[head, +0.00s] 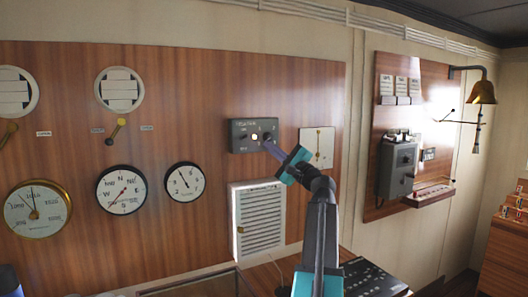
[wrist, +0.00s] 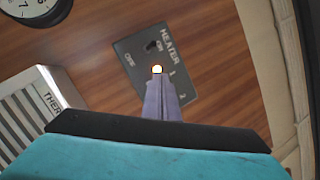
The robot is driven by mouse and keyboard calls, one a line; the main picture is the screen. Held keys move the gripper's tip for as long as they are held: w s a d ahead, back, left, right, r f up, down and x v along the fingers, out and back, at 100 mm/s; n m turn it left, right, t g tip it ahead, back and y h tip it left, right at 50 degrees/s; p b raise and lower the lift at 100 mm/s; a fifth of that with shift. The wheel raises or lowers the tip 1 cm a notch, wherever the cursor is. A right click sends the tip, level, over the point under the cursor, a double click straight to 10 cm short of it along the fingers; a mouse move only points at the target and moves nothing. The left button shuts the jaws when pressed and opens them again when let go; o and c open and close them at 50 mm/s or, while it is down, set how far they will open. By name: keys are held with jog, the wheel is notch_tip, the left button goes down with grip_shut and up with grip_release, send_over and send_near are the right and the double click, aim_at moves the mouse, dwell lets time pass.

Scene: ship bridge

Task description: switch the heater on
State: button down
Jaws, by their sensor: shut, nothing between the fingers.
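The heater panel (wrist: 128,50) is a dark grey plate on the wood wall, seen tilted in the wrist view and labelled HEATER, with OFF, ON, 1 and 2 marks. It also shows in the head view (head: 240,128). A small dark switch (wrist: 151,46) sits between OFF and ON. The fingers hide part of the panel near 1 and 2. I cannot tell whether they touch it.
A white louvred grille (head: 259,225) is below the panel, and a pale plate (head: 317,148) is to its right. Round gauges (head: 122,190) hang to the left. A grey phone box (head: 397,165) and a brass bell (head: 483,91) are farther right.

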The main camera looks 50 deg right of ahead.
jog(key=s+a+b, duration=0.1)
jog(key=s, duration=0.5)
jog(key=shift+a+r+b, duration=0.25)
jog(key=shift+r+b, duration=0.05)
